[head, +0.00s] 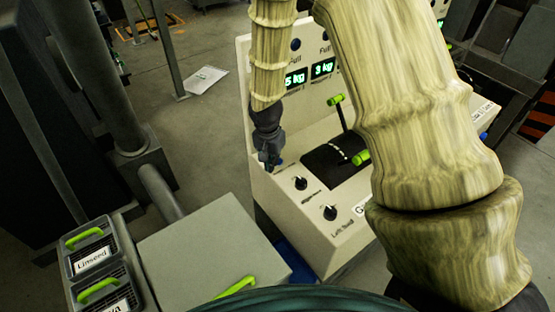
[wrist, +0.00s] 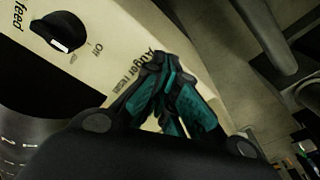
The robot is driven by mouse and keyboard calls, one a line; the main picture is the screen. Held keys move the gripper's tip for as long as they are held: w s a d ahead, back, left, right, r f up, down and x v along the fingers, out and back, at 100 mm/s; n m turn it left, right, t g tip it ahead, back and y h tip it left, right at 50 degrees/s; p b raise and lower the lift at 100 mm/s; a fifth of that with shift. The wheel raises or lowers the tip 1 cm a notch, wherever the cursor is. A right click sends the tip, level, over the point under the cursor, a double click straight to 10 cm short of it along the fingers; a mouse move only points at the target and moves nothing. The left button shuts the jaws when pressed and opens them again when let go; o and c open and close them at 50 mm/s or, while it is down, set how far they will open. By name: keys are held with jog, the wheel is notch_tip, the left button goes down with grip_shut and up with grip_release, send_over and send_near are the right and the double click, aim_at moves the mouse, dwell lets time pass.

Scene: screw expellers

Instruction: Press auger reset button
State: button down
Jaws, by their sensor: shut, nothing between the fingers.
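The cream control console (head: 285,215) stands in the middle of the head view. My gripper (head: 269,163) is shut and empty, pointing down at the console's left end. In the wrist view, the closed teal fingertips (wrist: 156,62) are close to the printed "Auger reset" label (wrist: 127,82), at its upper end. The reset button itself cannot be made out; the fingers seem to cover its place. Whether the tips touch the panel cannot be told.
Two black knobs (head: 300,183) (head: 330,212) sit on the console, near a black lever with green grips (head: 336,99). Lit displays (head: 322,68) show weights. A grey box (head: 205,245) and the linseed container (head: 90,250) stand at front left. A dark post (head: 115,85) rises behind.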

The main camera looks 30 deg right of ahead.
jog(key=shift+d+f, duration=0.1)
jog(key=shift+d, duration=0.05)
notch_tip(320, 180, up, 12)
jog(key=a, duration=0.1)
jog(key=shift+s, duration=0.35)
dwell(0.4)
dwell(0.7)
